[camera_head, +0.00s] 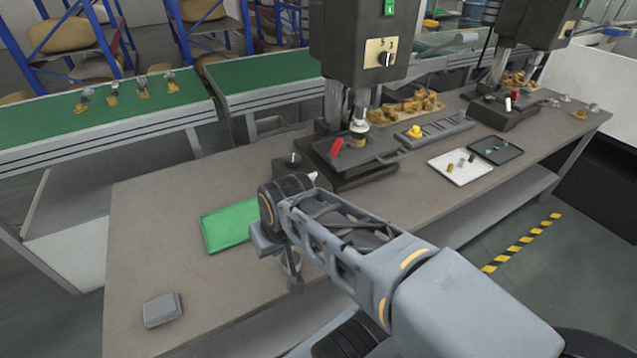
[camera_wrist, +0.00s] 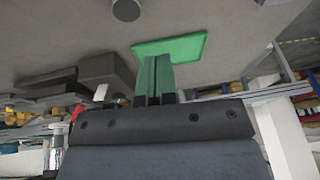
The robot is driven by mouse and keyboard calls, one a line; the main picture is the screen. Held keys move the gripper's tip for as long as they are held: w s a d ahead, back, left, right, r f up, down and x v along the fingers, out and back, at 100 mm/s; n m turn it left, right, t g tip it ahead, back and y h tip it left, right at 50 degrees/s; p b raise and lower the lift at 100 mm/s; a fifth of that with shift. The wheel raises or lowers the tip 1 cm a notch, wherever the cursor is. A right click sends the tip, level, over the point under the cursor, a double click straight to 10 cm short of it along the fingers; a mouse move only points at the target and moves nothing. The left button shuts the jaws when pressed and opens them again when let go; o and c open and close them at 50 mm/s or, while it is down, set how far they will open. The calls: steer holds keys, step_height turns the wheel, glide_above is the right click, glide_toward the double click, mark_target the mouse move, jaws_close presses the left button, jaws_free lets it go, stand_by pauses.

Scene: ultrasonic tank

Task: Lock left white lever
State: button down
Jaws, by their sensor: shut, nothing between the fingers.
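The left white lever (camera_head: 312,176) shows as a small white tip at the front of the left press base, just beyond my arm; most of it is hidden there. In the wrist view, where the scene appears upside down, a white tip (camera_wrist: 101,92) stands beside the dark press base, left of my fingers. A red handle (camera_head: 337,146) is on the same press; red also shows in the wrist view (camera_wrist: 77,112). My gripper (camera_wrist: 158,58) is shut and empty, apart from the lever. In the head view it is mostly hidden by my wrist, near the table's front.
A green tray (camera_head: 228,227) lies left of my wrist. A grey box (camera_head: 162,309) sits at the table's front left. A white tray (camera_head: 459,168) and a dark tray (camera_head: 496,150) lie to the right. The table between the grey box and green tray is clear.

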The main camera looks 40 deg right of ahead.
steer(key=w+d+f+m+t+y+b, duration=0.2)
steer(key=w+d+f+m+t+b, duration=0.15)
steer(key=m, duration=0.65)
steer(key=w+d+f+m+t+y+b, duration=0.2)
steer(key=d+f+m+b, duration=0.15)
steer(key=m, duration=0.65)
steer(key=d+m+t+h+b, duration=0.3)
steer(key=d+m+t+h, duration=0.2)
steer(key=d+m, duration=0.9)
steer(key=shift+s+d+m+h+b, duration=0.4)
steer(key=shift+m+h, duration=0.4)
steer(key=shift+m, duration=0.4)
steer(key=shift+w+r, duration=0.1)
